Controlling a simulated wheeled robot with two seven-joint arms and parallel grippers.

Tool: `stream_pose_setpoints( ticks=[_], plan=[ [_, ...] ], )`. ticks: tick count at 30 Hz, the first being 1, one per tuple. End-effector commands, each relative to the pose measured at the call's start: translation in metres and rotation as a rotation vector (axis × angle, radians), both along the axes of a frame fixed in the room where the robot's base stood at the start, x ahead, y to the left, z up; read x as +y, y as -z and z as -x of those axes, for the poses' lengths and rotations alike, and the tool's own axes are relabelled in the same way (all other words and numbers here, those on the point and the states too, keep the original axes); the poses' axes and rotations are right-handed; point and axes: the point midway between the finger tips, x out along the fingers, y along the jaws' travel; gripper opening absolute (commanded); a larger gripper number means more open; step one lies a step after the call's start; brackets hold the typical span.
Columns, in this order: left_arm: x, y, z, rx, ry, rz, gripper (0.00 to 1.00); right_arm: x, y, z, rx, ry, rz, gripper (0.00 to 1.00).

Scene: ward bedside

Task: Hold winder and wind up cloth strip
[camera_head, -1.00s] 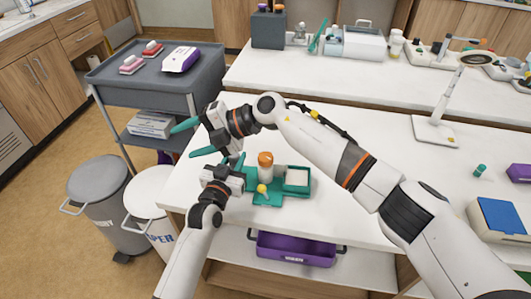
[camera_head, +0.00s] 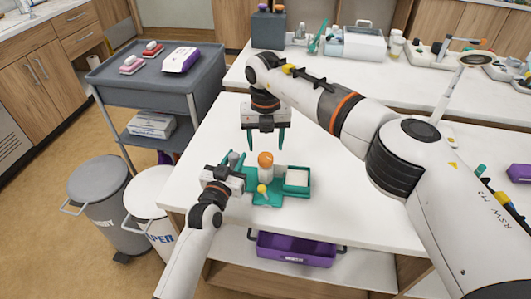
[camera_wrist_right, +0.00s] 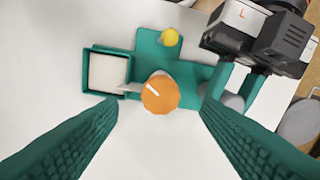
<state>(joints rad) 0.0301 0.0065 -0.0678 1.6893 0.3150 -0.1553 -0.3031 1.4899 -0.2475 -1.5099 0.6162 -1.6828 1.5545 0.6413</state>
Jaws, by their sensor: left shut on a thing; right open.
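The teal winder (camera_head: 268,199) stands on the white table, with an orange-topped upright spool (camera_head: 265,160) and a yellow knob (camera_head: 262,189) on its front side. A square teal tray at its right holds the white cloth strip (camera_head: 297,177); in the right wrist view a short pale piece (camera_wrist_right: 130,87) reaches from the tray to the spool. My left gripper (camera_head: 238,168) is shut on a grey post (camera_wrist_right: 235,102) at the winder's left side. My right gripper (camera_head: 266,145) is open and empty, pointing down above the spool, which shows between its fingers in the wrist view.
A purple bin (camera_head: 295,249) sits on the shelf below the table front. A grey cart (camera_head: 150,75) and two waste bins stand at the left. A back counter carries a box and several other items. The tabletop around the winder is mostly clear.

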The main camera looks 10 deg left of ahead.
Motion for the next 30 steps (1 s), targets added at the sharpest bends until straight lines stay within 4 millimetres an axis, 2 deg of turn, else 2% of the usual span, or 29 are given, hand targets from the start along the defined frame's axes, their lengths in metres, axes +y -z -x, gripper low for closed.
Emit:
stream_pose_setpoints(
  ticks=[3, 9, 20, 28, 30],
  plan=[
    [0.000, 0.000, 0.000, 0.001, 0.000, 0.000, 0.00, 0.000, 0.022, 0.000, 0.002, 0.001, 0.000, 0.59],
    [0.000, 0.000, 0.000, 0.001, 0.000, 0.000, 0.00, 0.000, 0.043, 0.000, 0.001, -0.001, 0.000, 0.59],
    [0.000, 0.000, 0.000, 0.000, 0.000, 0.000, 0.00, 0.000, 0.047, 0.000, 0.000, -0.001, -0.001, 0.59],
    [0.000, 0.000, 0.000, 0.000, 0.000, 0.000, 0.00, 0.000, 0.047, 0.000, 0.000, -0.001, -0.001, 0.15],
    [0.000, 0.000, 0.000, 0.000, 0.000, 0.000, 0.00, 0.000, 0.047, 0.000, 0.000, 0.000, -0.001, 0.14]
  ],
)
